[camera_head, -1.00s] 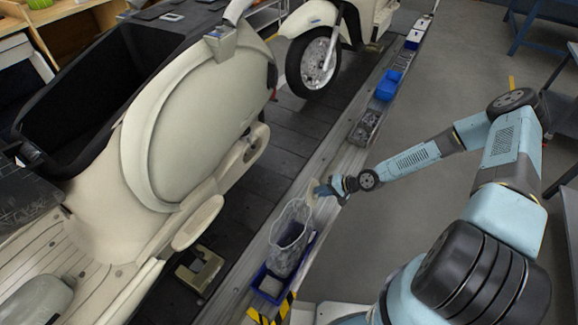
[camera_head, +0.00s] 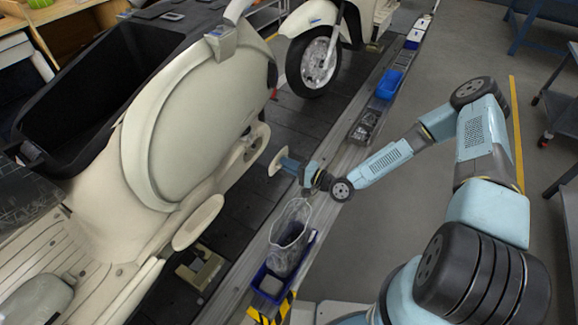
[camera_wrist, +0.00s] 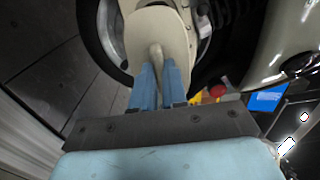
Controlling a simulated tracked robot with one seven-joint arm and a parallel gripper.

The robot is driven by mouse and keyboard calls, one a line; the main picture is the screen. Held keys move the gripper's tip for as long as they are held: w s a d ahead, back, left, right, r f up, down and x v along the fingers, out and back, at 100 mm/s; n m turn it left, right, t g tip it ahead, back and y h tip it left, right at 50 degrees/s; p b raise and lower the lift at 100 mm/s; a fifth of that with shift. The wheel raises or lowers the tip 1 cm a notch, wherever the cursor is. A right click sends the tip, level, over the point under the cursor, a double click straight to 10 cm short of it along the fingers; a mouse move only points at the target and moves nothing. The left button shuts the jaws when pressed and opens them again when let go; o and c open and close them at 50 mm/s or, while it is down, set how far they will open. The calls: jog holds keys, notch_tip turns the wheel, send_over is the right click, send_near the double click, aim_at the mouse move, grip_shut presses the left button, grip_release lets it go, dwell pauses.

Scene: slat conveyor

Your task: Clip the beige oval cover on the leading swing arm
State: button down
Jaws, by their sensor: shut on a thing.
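My gripper (camera_head: 288,163) is shut on the beige oval cover (camera_head: 277,163), which shows nearly edge-on in the head view. In the wrist view the blue fingers (camera_wrist: 159,88) pinch a stem on the back of the cover (camera_wrist: 148,22). The cover is in the air, to the right of the near scooter's swing arm (camera_head: 251,145) and apart from it in the head view. In the wrist view the cover hides part of a wheel (camera_wrist: 104,42). The spot where the cover seats is hidden or too small to tell.
The cream scooter body (camera_head: 185,125) fills the left. A second scooter's front wheel (camera_head: 313,62) stands behind. A rail with blue bins (camera_head: 389,84) runs along the line, with a clear bag (camera_head: 290,232) in a blue bin below my gripper.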

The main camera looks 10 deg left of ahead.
jog(key=x, duration=0.7)
jog(key=shift+a, duration=0.4)
jog(key=shift+x, duration=1.5)
dwell(1.7)
jog(key=c, duration=1.1)
grip_release()
jog(key=shift+w, duration=0.1)
jog(key=shift+d, duration=0.1)
jog(key=v, duration=1.3)
jog(key=shift+d, duration=0.35)
